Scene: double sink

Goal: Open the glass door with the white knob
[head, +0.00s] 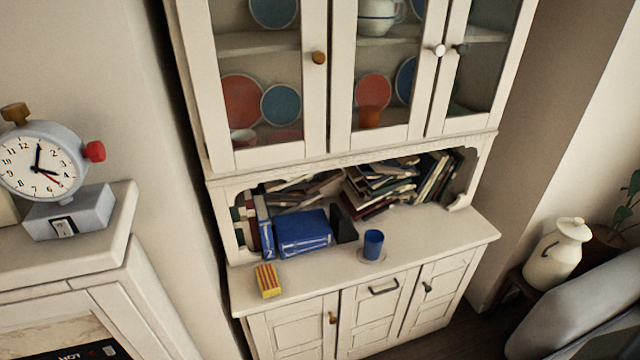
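The white knob (439,50) sits on the right-hand stile of the middle glass door (343,90) in the upper part of the cream cabinet. The middle door looks closed. Behind its glass are plates, a teapot and an orange cup. The left glass door (220,95) has an ochre knob (319,57) and looks closed. The right glass door (500,95) has a dark knob (460,48) close to the white one and also looks closed. Neither of my grippers is in the head view.
The cabinet's counter (440,240) holds a blue cup (373,244), a blue box (302,232), a striped box (268,280) and several books. A clock (45,165) stands at left. A milk can (558,255) and a large grey shape (585,310) are at lower right.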

